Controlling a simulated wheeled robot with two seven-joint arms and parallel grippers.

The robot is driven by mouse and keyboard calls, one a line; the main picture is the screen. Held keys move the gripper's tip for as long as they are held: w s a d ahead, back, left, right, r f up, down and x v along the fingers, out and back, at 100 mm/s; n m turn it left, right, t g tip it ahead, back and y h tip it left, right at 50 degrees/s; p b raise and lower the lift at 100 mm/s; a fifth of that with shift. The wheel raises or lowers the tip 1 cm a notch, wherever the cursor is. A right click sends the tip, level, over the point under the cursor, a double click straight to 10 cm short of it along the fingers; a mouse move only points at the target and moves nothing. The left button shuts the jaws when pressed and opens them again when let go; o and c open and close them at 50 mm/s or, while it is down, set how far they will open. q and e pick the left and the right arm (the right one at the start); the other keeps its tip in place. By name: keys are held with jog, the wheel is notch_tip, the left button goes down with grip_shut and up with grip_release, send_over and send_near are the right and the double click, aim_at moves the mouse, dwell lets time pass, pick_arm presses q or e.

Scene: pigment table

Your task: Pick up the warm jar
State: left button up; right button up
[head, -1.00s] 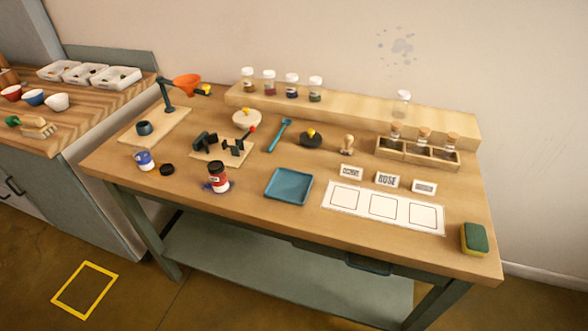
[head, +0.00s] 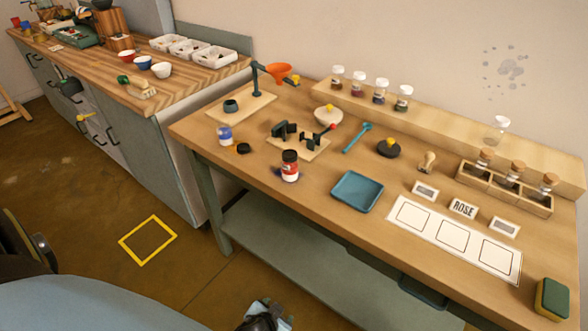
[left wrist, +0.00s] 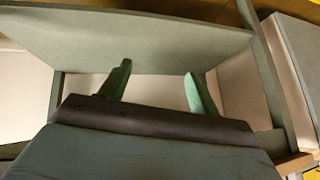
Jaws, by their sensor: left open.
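A red jar (head: 289,170) with a white label band and dark top stands near the table's front edge, beside a dark blue stain; by colour it fits the warm jar. A blue-and-white jar (head: 225,134) stands to its left, with a black round lid (head: 243,148) beside it. My left gripper (head: 266,312) is partly visible at the bottom edge, in front of and below the tabletop, well away from the jars. In the left wrist view its two greenish fingers (left wrist: 158,72) are apart with nothing between them. My right gripper is not in view.
The wooden table (head: 330,215) holds a blue tray (head: 358,192), a white three-square card (head: 455,236), a sponge (head: 551,298) and small stands. Several jars stand on the raised back shelf (head: 440,122). A counter (head: 190,82) is at left. Floor around the yellow square (head: 148,240) is clear.

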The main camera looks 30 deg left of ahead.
pick_arm(q)
jog(key=w+a+r+n+t+y, duration=0.15)
jog(key=w+r+t, duration=0.25)
jog(key=w+r, duration=0.8)
jog(key=n+t+y+b, duration=0.1)
jog(key=n+t+y, duration=0.4)
send_near(289, 159)
jog(key=x, duration=0.3)
jog(key=r+p+x, duration=0.1)
jog(key=x, duration=0.1)
jog(key=shift+w+d+r, duration=0.1)
jog(key=shift+w, duration=0.35)
jog(key=shift+a+f+p+x, duration=0.1)
jog(key=shift+f+p+x, duration=0.1)
jog(key=shift+x, duration=0.85)
jog(key=shift+a+f+p+x, duration=0.15)
jog(key=shift+p+x, duration=0.1)
jog(key=shift+x, duration=0.75)
jog(key=shift+f+p+x, duration=0.2)
jog(key=shift+x, duration=0.85)
jog(key=shift+s, duration=0.15)
jog(key=c, duration=1.1)
